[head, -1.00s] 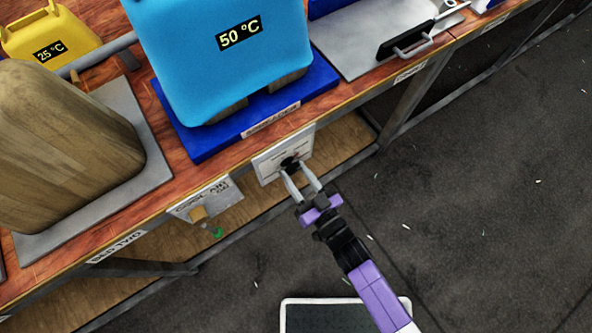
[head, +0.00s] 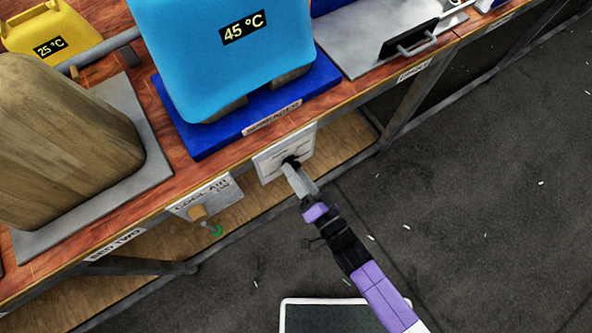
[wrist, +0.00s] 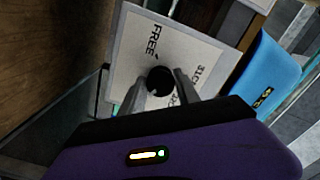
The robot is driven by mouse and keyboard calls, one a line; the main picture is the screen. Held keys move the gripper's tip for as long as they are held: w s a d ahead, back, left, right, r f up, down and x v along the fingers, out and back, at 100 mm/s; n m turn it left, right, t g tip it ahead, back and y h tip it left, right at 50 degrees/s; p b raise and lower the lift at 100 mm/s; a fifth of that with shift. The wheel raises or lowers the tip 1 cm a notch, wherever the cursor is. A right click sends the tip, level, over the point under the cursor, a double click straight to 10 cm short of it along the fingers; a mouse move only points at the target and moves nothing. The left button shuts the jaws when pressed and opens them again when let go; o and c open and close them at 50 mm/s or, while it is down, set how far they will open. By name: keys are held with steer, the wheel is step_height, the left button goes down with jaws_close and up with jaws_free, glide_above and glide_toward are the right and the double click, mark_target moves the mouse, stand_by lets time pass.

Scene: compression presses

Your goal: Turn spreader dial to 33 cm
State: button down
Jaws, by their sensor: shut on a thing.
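The spreader dial is a black knob (wrist: 160,82) on a white plate (head: 273,165) fixed to the bench front, below the blue base of the blue press. In the wrist view the plate (wrist: 128,62) shows the word FREE and a partly covered marking that seems to read 31C. My gripper (head: 292,166) is shut on the dial, and in the wrist view its two fingers (wrist: 160,90) sit on either side of the knob. The dial's pointer is too small and covered to read.
The blue press (head: 225,65) reads 45 °C and stands on a blue base (head: 200,143). A COOL AIR plate (head: 206,197) with a brown knob hangs to the left. A yellow block (head: 50,35) reads 25 °C. Grey floor lies open to the right.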

steer(key=shift+f+m, duration=0.1)
steer(key=shift+m, duration=0.3)
steer(key=c, duration=0.9)
jaws_free()
steer(key=shift+s, duration=0.1)
steer(key=v, duration=0.7)
steer(key=shift+s+d, duration=0.25)
